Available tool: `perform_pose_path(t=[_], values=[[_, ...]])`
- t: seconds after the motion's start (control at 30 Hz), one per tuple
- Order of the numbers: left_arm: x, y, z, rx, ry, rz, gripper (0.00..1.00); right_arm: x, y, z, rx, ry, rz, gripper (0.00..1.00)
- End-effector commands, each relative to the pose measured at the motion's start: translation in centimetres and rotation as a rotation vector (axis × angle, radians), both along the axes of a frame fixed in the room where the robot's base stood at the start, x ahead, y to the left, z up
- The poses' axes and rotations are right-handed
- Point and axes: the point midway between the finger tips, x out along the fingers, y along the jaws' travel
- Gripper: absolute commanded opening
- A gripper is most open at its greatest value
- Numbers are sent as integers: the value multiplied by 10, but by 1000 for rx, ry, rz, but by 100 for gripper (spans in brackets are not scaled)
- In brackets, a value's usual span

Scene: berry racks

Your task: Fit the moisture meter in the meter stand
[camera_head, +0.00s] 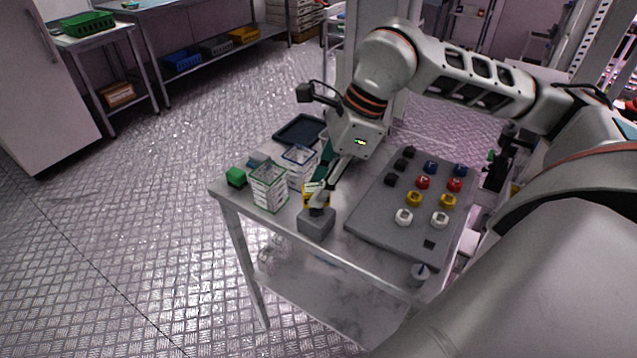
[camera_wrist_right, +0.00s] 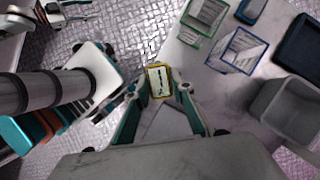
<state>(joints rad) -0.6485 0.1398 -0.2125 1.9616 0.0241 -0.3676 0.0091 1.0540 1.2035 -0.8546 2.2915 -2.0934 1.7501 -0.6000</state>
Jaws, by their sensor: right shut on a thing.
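The moisture meter is yellow-rimmed with a pale, dark-marked face (camera_wrist_right: 160,80). It sits between the fingertips of my right gripper (camera_head: 319,198), which is shut on it. In the head view only a yellow part of the meter (camera_head: 307,193) shows beside the finger. A grey block, which looks like the meter stand (camera_head: 316,225), is on the table right below the fingertips, near the front edge. I cannot tell whether the meter touches it or is in it. In the wrist view the meter and fingers seem to cover the block.
Green-rimmed (camera_head: 268,188) and blue-rimmed (camera_head: 299,168) crates stand left of the gripper, with a green block (camera_head: 236,177) and dark tray (camera_head: 300,130) nearby. A grey board (camera_head: 385,225) with several coloured pieces lies right. A hollow grey bin (camera_wrist_right: 285,110) shows in the wrist view.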

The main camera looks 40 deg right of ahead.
Motion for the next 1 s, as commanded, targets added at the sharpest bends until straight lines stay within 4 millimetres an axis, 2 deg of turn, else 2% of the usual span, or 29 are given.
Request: perform_pose_path(t=[0.17, 0.2, 0.27, 0.5, 0.53, 0.57, 0.6, 1.0], values=[[-2, 0, -6, 0, 5, 0, 40, 0, 0, -6, 0, 0, 0, 0], [-2, 0, -6, 0, 5, 0, 40, 0, 0, -6, 0, 0, 0, 28], [-2, 0, -6, 0, 5, 0, 40, 0, 0, -5, 0, 0, 0, 43], [-2, 0, -5, 0, 5, 0, 40, 0, 0, -5, 0, 0, 0, 43], [-2, 0, -5, 0, 5, 0, 40, 0, 0, -5, 0, 0, 0, 45], [-2, 0, -5, 0, 5, 0, 40, 0, 0, -5, 0, 0, 0, 53], [-2, 0, -5, 0, 5, 0, 40, 0, 0, -5, 0, 0, 0, 56], [-1, 0, -5, 0, 3, 0, 40, 0, 0, -5, 0, 0, 0, 56]])
